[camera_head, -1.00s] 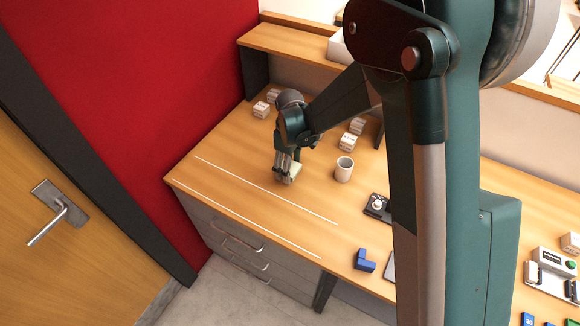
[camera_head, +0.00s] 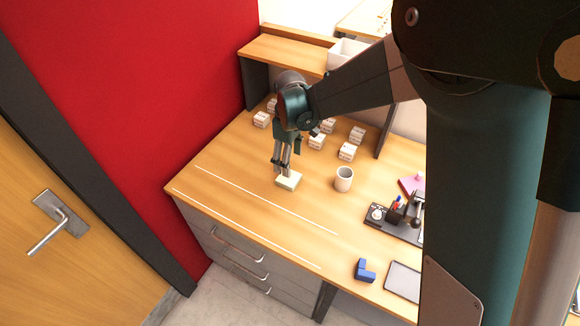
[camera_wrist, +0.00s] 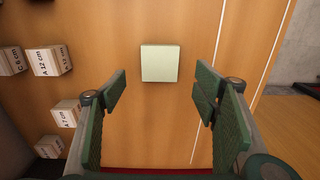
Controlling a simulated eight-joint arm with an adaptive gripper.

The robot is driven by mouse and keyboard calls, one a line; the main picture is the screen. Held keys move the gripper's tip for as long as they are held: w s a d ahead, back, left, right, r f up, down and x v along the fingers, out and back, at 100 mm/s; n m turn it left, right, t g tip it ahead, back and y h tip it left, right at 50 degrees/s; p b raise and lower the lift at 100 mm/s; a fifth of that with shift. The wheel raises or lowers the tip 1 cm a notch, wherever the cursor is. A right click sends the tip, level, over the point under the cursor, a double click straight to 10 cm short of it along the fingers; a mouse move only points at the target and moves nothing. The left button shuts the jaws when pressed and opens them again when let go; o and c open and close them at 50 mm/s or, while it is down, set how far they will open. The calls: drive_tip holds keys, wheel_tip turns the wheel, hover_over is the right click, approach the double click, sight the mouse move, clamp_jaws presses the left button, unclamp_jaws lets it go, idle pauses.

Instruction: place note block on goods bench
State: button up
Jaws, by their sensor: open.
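The note block (camera_head: 289,181) is a pale yellow-green square block lying flat on the wooden bench top (camera_head: 235,160). It also shows in the wrist view (camera_wrist: 160,63), centred ahead of the fingers and apart from them. My gripper (camera_head: 283,168) points down just above and behind the block in the head view. In the wrist view my gripper (camera_wrist: 160,95) is open, with its two green-padded fingers wide apart and nothing between them.
Several white labelled boxes (camera_head: 347,152) stand behind, near the shelf (camera_head: 285,50). A white mug (camera_head: 344,179) is right of the block. A black organiser (camera_head: 397,222), a blue L-shaped piece (camera_head: 364,271) and a grey tablet (camera_head: 403,282) lie further right. White lines cross the front of the bench.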

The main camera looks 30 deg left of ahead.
drive_tip(key=shift+r, duration=1.3)
drive_tip(key=shift+d, duration=0.1)
drive_tip(key=d+r+m+t, duration=0.1)
drive_tip(key=d+r+m, duration=0.1)
drive_tip(key=d+r, duration=0.55)
drive_tip(key=w+d+r+m+t+y, duration=0.1)
drive_tip(key=d+r+m, duration=0.25)
drive_tip(key=d, duration=0.75)
drive_tip(key=d+r+m+t, duration=0.1)
drive_tip(key=d+r+m, duration=0.1)
drive_tip(key=d+r, duration=0.6)
drive_tip(key=s+d+m+t, duration=0.1)
drive_tip(key=s+d+m, duration=0.2)
drive_tip(key=d, duration=0.7)
drive_tip(key=s+d+m+t, duration=0.1)
drive_tip(key=s+d+m, duration=0.3)
drive_tip(key=s+d, duration=0.4)
drive_tip(key=s+d+m+t+h, duration=0.1)
drive_tip(key=s+d, duration=0.5)
drive_tip(key=d, duration=0.6)
drive_tip(key=shift+d+m+t, duration=0.15)
drive_tip(key=shift+m+t, duration=0.45)
drive_tip(key=shift+m, duration=0.65)
